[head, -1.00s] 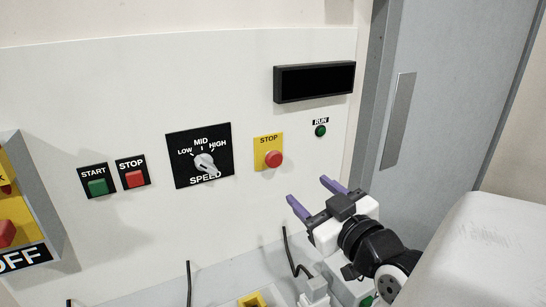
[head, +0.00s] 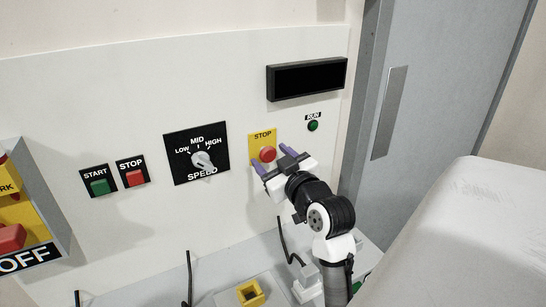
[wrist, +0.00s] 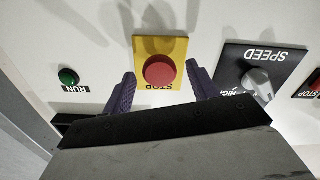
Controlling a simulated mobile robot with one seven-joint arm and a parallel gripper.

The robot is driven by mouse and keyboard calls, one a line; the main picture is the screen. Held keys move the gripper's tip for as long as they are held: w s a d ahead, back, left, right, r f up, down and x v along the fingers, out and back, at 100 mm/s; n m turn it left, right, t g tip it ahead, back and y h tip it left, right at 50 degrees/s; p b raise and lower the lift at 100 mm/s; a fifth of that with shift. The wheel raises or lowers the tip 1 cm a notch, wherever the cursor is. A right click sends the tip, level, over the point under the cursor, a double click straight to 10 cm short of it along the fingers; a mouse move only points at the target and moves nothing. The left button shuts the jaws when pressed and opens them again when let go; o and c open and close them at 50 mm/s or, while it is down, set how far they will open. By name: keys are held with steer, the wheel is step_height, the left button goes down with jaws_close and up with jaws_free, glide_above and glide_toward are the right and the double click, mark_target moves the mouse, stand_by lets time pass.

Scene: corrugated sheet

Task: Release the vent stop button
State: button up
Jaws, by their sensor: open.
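The stop button on the yellow plate is a round red mushroom button (head: 267,154) on the white panel. Its yellow plate (head: 262,138) is labelled STOP. In the wrist view the red button (wrist: 159,71) sits between the two purple fingers, in front of the yellow plate (wrist: 174,47). My gripper (head: 270,158) is open, with one finger to each side of the button. The fingers look apart from the button; I cannot tell how far they are from the panel. No label reading "vent" shows.
A green run light (head: 312,126) is to the right. A black display (head: 307,79) is above. A yellow block (head: 250,293) is below.

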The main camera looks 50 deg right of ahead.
steer(key=c, duration=1)
steer(key=shift+s+a+f+b, duration=0.1)
steer(key=shift+s+f+b, duration=0.2)
steer(key=shift+b, duration=0.45)
steer(key=shift+s+r, duration=0.25)
steer(key=shift+s, duration=0.1)
steer(key=o, duration=1)
steer(key=shift+s+a, duration=0.1)
steer(key=b+v, duration=0.4)
steer(key=v, duration=0.9)
steer(key=shift+s+b, duration=0.3)
steer(key=shift+s, duration=0.05)
